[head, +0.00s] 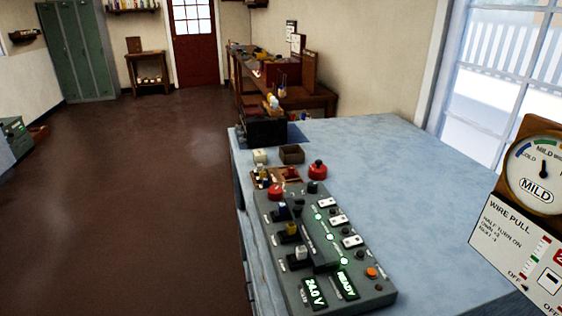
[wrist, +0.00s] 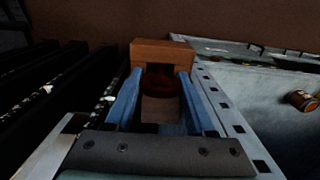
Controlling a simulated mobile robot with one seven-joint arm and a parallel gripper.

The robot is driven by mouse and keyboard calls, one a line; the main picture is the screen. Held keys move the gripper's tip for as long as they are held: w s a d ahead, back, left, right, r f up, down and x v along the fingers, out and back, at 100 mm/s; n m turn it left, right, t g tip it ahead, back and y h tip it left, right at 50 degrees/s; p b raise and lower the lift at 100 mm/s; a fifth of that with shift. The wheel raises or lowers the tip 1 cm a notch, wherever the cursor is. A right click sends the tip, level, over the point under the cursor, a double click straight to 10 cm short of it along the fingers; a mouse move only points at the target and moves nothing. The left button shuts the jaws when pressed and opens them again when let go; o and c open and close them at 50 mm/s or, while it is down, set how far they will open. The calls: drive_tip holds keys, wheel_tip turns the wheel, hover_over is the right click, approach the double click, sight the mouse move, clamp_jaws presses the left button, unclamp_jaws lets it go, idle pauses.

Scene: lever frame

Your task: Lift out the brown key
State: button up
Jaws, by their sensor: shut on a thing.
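My gripper (wrist: 161,78) shows in the wrist view, its two blue fingers reaching away from the camera. It is shut on a brown key (wrist: 161,48), whose block-like end shows at and beyond the fingertips. A dark reddish-brown round part (wrist: 160,84) lies between the fingers, in shadow. Whether the key's lower end is still seated in anything is hidden. Neither my gripper nor the key can be made out in the head view.
In the wrist view, dark slotted bars (wrist: 55,100) run along the left and a pale panel (wrist: 265,95) lies right, with an orange-brown cylinder (wrist: 302,100). In the head view, a grey control box (head: 325,250) stands on the blue bench (head: 400,165); open floor (head: 140,180) lies left.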

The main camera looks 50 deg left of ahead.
drive_tip(key=shift+r+p, duration=2.55)
drive_tip(key=shift+p, duration=0.1)
drive_tip(key=s+a+r+p, duration=0.1)
drive_tip(key=s+r+p, duration=0.3)
drive_tip(key=r+p, duration=0.1)
drive_tip(key=shift+a+p, duration=0.35)
drive_tip(key=shift+p, duration=0.55)
